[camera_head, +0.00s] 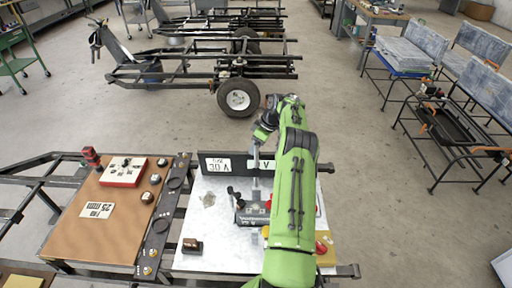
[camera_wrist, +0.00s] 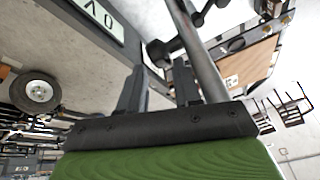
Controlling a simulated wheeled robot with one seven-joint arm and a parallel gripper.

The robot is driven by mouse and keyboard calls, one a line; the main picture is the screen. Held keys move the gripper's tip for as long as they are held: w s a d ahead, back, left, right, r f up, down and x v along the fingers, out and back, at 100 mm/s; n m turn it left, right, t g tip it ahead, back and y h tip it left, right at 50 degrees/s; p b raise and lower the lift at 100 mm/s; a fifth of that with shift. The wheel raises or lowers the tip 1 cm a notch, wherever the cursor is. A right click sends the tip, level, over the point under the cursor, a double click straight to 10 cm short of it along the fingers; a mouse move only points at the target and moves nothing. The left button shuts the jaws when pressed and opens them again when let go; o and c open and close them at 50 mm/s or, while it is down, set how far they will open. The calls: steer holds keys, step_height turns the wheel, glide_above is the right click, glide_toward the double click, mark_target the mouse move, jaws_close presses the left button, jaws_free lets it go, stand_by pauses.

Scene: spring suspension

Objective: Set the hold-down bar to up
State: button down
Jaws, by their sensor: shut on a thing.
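A dark clamp fixture (camera_head: 252,213) sits on the white worktop in the head view. A grey metal bar (camera_head: 255,172), apparently the hold-down bar, stands roughly upright from it. My gripper (camera_head: 258,146) is at the bar's upper part, with my green arm reaching over from the right. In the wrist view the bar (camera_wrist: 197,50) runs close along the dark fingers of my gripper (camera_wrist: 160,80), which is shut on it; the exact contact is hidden. Black knobs (camera_wrist: 160,53) show beside the bar.
A black-framed sign (camera_head: 216,164) stands behind the fixture. A small brown-black block (camera_head: 192,245) lies on the white worktop (camera_head: 208,262). To the left is a brown board (camera_head: 110,235) with a red-and-white box (camera_head: 123,172). My arm hides the worktop's right part.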

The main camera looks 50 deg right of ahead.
steer(key=shift+s+d+f, duration=0.2)
steer(key=shift+s+f, duration=0.1)
steer(key=shift+f, duration=0.45)
steer(key=shift+s+d+f, duration=0.15)
steer(key=shift+s+f, duration=0.1)
steer(key=shift+f, duration=0.5)
steer(key=c, duration=1)
jaws_free()
steer(key=shift+o, duration=1.1)
steer(key=shift+w+d+f, duration=0.15)
steer(key=shift+f, duration=0.05)
steer(key=shift+r, duration=0.1)
steer(key=w+p+v, duration=0.2)
steer(key=v, duration=1.6)
steer(key=shift+a+r+p, duration=0.35)
steer(key=shift+r, duration=0.25)
